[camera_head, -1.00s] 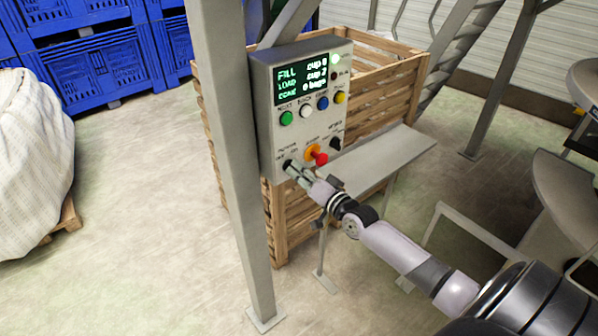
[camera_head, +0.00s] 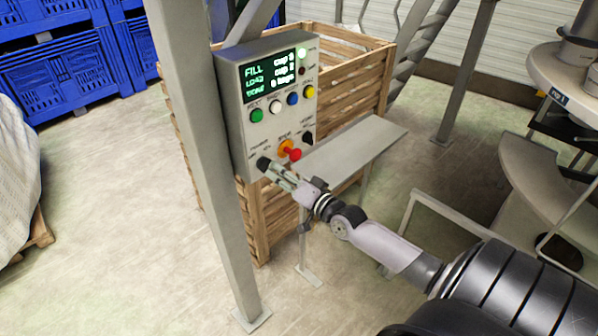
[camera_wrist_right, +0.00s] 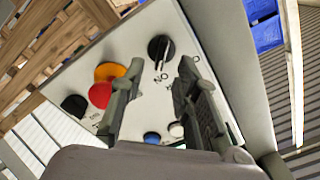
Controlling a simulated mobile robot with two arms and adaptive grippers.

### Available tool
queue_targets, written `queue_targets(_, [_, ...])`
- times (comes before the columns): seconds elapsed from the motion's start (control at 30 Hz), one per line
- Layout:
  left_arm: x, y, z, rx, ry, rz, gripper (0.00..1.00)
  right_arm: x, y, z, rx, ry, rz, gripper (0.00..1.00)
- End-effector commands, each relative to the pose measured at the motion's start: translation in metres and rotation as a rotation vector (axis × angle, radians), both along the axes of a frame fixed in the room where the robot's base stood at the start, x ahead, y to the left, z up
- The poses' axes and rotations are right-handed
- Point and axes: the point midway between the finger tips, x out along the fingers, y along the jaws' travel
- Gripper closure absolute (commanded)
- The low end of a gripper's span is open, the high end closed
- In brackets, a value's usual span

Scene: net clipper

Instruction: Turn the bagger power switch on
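The bagger control box (camera_head: 240,130) is a grey panel fixed beside a steel post. Its black power knob (camera_head: 263,163) is at the lower left; it also shows in the right wrist view (camera_wrist_right: 160,47). A pale line on the knob points roughly toward the ON label in the wrist view. My right gripper (camera_head: 277,173) is just in front of the knob. In the wrist view its two fingers (camera_wrist_right: 157,78) are apart and empty, with the knob beyond the tips, apparently not gripped. My left gripper is not in view.
Near the knob are a red-and-orange button (camera_head: 290,150) and another black knob (camera_head: 307,138). Coloured buttons and a lit display (camera_head: 270,74) are above. A grey shelf (camera_head: 350,150), steel post (camera_head: 195,150) and wooden crate (camera_head: 350,85) stand close by.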

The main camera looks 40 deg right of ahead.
Motion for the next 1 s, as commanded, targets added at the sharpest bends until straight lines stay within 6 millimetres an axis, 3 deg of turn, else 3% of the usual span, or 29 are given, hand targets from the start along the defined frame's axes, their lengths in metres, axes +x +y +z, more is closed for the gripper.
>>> queue_targets(0.2, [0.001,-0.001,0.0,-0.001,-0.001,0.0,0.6,-0.045,-0.003,-0.002,-0.001,0.004,0.0,0.71])
queue_targets(0.4, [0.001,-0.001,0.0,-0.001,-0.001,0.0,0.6,-0.073,-0.006,-0.001,0.0,0.004,0.001,0.71])
queue_targets(0.63, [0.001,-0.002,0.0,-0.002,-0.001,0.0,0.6,-0.085,-0.007,0.0,0.0,0.001,0.001,0.71])
queue_targets(1.0, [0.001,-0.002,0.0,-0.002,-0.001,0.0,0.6,-0.085,-0.007,0.0,0.0,0.0,0.0,0.71])
